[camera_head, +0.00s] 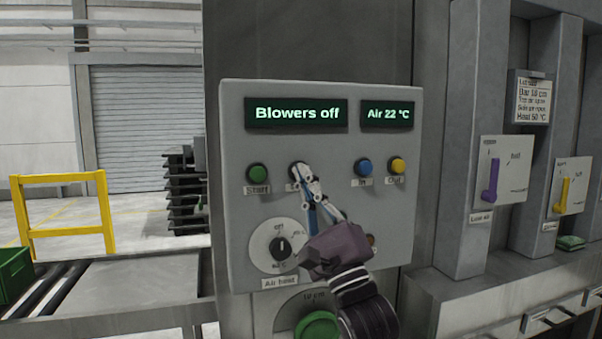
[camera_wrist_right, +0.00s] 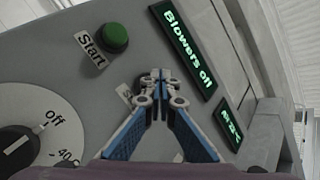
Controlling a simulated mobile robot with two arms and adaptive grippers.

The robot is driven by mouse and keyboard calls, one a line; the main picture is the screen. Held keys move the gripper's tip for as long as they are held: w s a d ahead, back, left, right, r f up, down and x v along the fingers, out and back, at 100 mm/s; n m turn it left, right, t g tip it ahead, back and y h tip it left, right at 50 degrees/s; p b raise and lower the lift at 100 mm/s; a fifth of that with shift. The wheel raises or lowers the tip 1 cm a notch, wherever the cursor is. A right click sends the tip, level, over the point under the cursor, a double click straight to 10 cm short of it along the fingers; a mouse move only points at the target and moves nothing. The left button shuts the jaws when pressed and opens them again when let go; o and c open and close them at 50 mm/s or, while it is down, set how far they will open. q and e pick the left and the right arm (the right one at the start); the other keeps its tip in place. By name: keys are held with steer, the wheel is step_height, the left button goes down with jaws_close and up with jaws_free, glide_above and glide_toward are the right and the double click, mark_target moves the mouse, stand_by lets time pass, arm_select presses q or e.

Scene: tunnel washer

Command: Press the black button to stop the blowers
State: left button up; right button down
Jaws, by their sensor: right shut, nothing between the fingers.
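The control panel (camera_head: 236,200) fills the middle of the head view. Its display (camera_head: 296,113) reads "Blowers off". My right gripper (camera_head: 298,172) is shut and empty, with its fingertips at the button place right of the green Start button (camera_head: 258,173). The black button is hidden behind the fingertips, and its label is mostly covered. In the right wrist view the shut fingertips (camera_wrist_right: 155,80) point at the panel face beside the green Start button (camera_wrist_right: 115,38). I cannot tell whether they touch the button. My left gripper is not in view.
A blue button (camera_head: 363,167) and a yellow button (camera_head: 397,165) sit to the right. The air heat dial (camera_head: 281,247) is below, left of my right gripper. A purple lever (camera_head: 490,182) and a yellow lever (camera_head: 562,194) are further right. A yellow rail (camera_head: 62,178) stands at left.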

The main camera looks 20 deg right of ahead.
steer(key=shift+s, duration=0.9)
steer(key=shift+f, duration=0.1)
steer(key=s+p, duration=0.1)
steer(key=s, duration=0.4)
steer(key=shift+d, duration=0.15)
stand_by(0.4)
